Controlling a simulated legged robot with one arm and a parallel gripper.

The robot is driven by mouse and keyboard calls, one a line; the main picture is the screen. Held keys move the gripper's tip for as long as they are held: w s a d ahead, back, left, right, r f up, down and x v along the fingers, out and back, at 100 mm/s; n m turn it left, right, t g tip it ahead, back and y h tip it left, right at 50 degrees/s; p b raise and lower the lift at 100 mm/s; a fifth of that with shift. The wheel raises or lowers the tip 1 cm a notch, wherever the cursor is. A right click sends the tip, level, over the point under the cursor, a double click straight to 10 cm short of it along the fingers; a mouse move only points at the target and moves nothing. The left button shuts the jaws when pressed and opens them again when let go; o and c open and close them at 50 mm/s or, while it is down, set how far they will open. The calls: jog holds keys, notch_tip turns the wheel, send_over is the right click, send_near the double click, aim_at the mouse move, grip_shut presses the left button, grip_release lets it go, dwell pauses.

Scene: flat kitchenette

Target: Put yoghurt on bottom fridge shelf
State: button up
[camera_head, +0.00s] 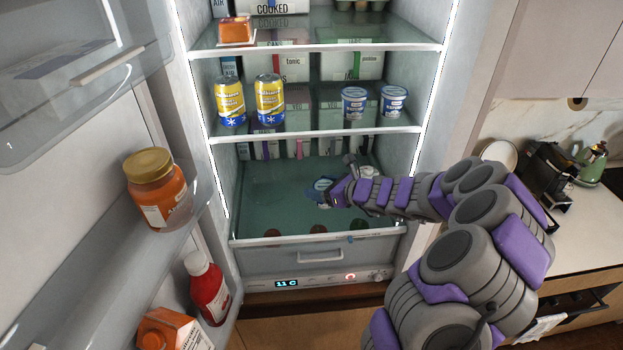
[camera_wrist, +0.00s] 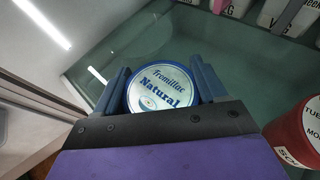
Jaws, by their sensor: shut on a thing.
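My gripper (camera_head: 333,191) reaches into the open fridge, low over the bottom glass shelf (camera_head: 275,185). In the wrist view my gripper (camera_wrist: 163,88) is shut on a yoghurt (camera_wrist: 162,86), a round tub with a blue-rimmed white lid reading "Natural". The tub sits between the two blue-grey fingers. In the head view the held yoghurt (camera_head: 321,187) is partly hidden by my gripper. I cannot tell whether it touches the shelf. Two more yoghurt tubs (camera_head: 354,102) stand on the shelf above, at the right.
The bottom shelf is clear at its left and front. Boxes (camera_head: 300,146) line its back. Yellow cans (camera_head: 270,99) stand on the middle shelf (camera_head: 315,133). The open door at the left holds a jar (camera_head: 157,189) and a red bottle (camera_head: 206,286).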

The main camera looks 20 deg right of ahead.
jog(key=w, duration=0.4)
jog(key=w+p, duration=0.1)
jog(key=shift+w+a+f, duration=0.15)
jog(key=shift+w+a, duration=0.1)
jog(key=shift+w, duration=0.15)
jog(key=shift+w+a, duration=0.4)
jog(key=shift+w, duration=0.4)
jog(key=f, duration=0.1)
jog(key=d+f+p, duration=0.1)
jog(key=f, duration=0.1)
jog(key=shift+f, duration=0.25)
jog(key=shift+s+d+f, duration=0.1)
jog(key=shift+d, duration=0.25)
jog(key=o, duration=0.8)
jog(key=shift+a, duration=0.25)
jog(key=o, duration=0.3)
jog(key=shift+a, duration=0.45)
jog(key=shift+o, duration=0.2)
jog(key=shift+d, duration=0.1)
